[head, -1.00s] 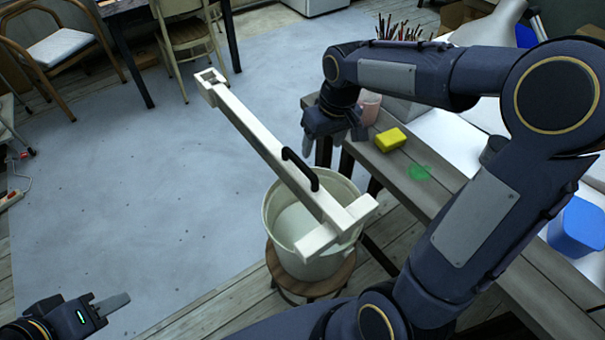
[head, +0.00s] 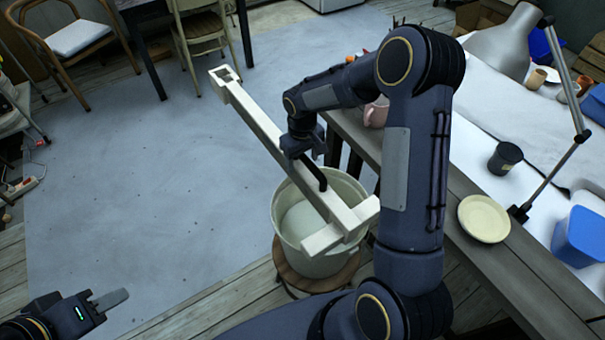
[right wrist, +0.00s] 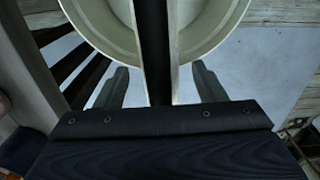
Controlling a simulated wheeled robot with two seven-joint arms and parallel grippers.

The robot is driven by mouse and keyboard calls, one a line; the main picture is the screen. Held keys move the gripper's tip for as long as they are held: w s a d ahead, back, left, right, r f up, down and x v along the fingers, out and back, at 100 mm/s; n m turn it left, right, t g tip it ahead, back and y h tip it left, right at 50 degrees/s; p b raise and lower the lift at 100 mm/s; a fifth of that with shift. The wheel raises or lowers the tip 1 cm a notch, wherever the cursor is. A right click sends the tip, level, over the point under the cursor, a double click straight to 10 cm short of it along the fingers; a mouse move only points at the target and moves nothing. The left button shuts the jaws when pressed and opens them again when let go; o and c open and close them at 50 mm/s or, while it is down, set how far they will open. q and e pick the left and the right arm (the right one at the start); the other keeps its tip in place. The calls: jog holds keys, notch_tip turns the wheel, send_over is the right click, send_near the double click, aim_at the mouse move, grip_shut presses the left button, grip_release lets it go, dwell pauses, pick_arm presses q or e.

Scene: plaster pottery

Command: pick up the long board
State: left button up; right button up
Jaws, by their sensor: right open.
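The long board (head: 275,142) is pale, with a square frame at its far end and a crosspiece at its near end. It lies slanted over the white bucket (head: 281,235) and carries a black handle (head: 318,178) on top. My right gripper (head: 300,152) is at the handle's far end in the head view and hides part of it. In the right wrist view its fingers (right wrist: 161,86) are apart, with the dark handle (right wrist: 153,45) running between them. My left gripper (head: 122,297) is low at the left, away from the board; its finger gap cannot be made out.
The bucket stands on a round wooden stool (head: 338,279). A wooden bench (head: 465,258) to the right holds a cream plate (head: 484,218) and a pink mug (head: 376,113). A dark cup (head: 505,157) and blue bin (head: 580,237) stand farther right.

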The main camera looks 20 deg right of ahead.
jog(key=shift+f, duration=0.35)
jog(key=c, duration=1.3)
jog(key=shift+w+r, duration=0.15)
jog(key=shift+c, duration=0.3)
